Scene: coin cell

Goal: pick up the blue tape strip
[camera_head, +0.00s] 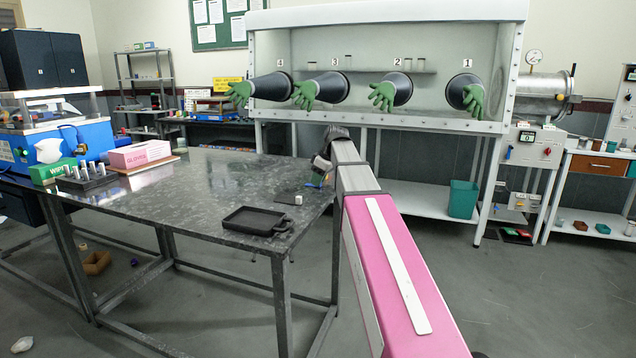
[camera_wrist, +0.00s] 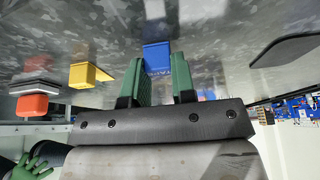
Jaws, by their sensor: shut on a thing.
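Whether the strip still touches the table I cannot tell.
A black tray (camera_head: 252,222) and a small white piece (camera_head: 298,200) lie nearby on the grey table (camera_head: 185,205). Yellow (camera_wrist: 84,76) and orange (camera_wrist: 34,106) pieces show left in the wrist view. The table's middle is clear. A glovebox (camera_head: 440,105) stands behind.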

